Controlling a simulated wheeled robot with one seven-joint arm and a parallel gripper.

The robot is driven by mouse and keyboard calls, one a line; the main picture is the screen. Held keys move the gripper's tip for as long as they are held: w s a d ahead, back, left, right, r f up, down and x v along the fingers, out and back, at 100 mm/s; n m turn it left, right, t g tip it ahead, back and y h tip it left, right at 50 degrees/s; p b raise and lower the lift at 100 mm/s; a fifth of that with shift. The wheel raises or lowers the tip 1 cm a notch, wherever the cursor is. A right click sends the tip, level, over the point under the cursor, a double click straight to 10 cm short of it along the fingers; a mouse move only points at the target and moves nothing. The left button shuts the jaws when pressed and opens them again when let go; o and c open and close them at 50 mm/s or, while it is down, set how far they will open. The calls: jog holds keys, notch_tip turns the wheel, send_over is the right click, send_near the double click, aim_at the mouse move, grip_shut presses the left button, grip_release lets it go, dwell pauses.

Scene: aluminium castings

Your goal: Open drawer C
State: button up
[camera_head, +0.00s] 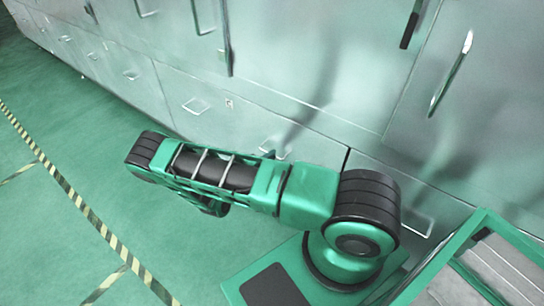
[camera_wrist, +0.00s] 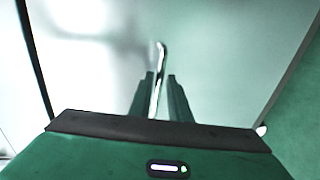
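In the wrist view my gripper (camera_wrist: 161,76) has two dark fingers, spaced apart. A thin silvery handle (camera_wrist: 158,60) runs lengthwise between them and past their tips. I cannot tell whether either finger touches it. The pale front (camera_wrist: 220,55) behind it has no visible open gap. In the head view my gripper is hidden by my green arm. A lower row of pale drawer fronts shows handles at the left (camera_head: 196,106), middle (camera_head: 275,150) and right (camera_head: 415,222). A small mark (camera_head: 229,104) is too small to read, so I cannot tell which drawer is C.
Tall cabinet doors with upright handles (camera_head: 452,72) stand above the lower row. A green-framed tray (camera_head: 487,222) with grey slats is at the lower right. The green floor (camera_head: 75,155) at the left is clear, with striped tape (camera_head: 75,195) on it.

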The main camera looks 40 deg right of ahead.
jog(key=shift+x, duration=1.1)
grip_shut()
jog(key=shift+a, duration=0.15)
